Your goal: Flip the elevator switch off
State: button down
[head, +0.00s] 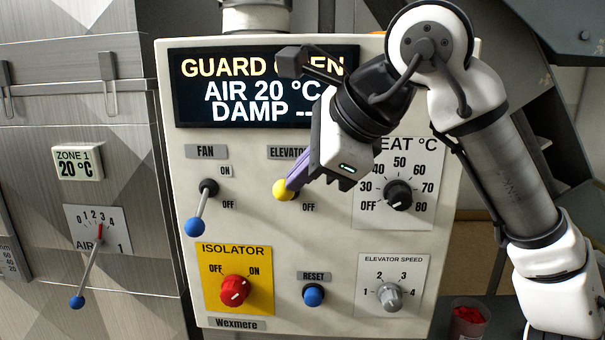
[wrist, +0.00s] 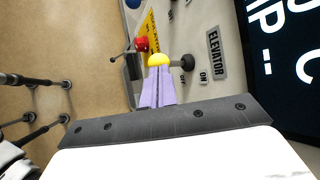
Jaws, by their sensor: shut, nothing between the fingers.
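The elevator switch is a lever with a yellow ball (head: 283,190) under the ELEVATOR label on the white panel. Its black base is hidden behind my fingers in the head view. In the wrist view the yellow ball (wrist: 159,60) stands out from the black base (wrist: 187,62), beside the ON and OFF marks. My gripper (head: 291,184) is shut and empty. Its purple fingers (wrist: 157,92) point at the ball, with their tips at or very close to it; contact is not certain. The lever sticks out less steeply downward than the fan lever; its exact setting is unclear.
The fan lever (head: 195,227) points down at left. The red isolator knob (head: 235,290), blue reset knob (head: 313,295), speed dial (head: 389,296) and heat dial (head: 398,195) surround the switch. The display (head: 262,88) reads GUARD OPEN. A cup with red contents (head: 468,318) stands lower right.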

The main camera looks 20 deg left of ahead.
notch_tip(320, 180, down, 7)
jog(key=s+n+t+y+b, duration=0.2)
jog(key=t+b, duration=0.3)
jog(key=b, duration=0.8)
jog(key=shift+d+n+t+y+b, duration=0.3)
jog(key=shift+t+y+b, duration=0.1)
jog(key=shift+y, duration=0.1)
jog(key=shift+r+p, duration=0.65)
jog(key=v, duration=1.4)
jog(key=shift+f, duration=0.15)
